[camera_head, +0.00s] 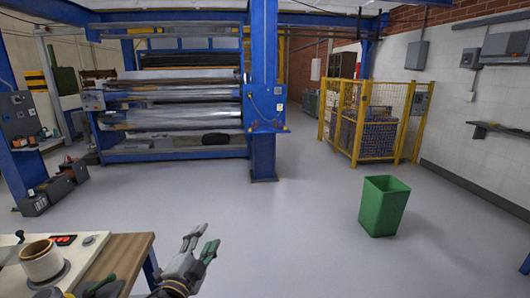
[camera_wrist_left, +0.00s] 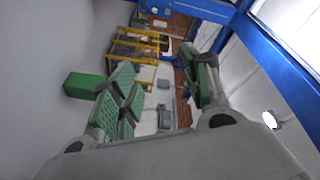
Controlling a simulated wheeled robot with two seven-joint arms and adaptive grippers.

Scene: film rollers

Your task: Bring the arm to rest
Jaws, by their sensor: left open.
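My left gripper (camera_head: 209,246) shows at the bottom centre of the head view, raised just right of the wooden table edge. Its grey fingers with green pads are spread apart, with nothing between them. In the left wrist view the open fingers (camera_wrist_left: 165,95) frame empty space, with the room behind. My right gripper is not in either view.
A table (camera_head: 122,262) with a roll (camera_head: 41,262) on it stands at the lower left. A green bin (camera_head: 384,206) stands on the floor to the right. A blue column (camera_head: 263,100), film rollers (camera_head: 170,118) and a yellow cage (camera_head: 375,118) stand behind. The middle floor is clear.

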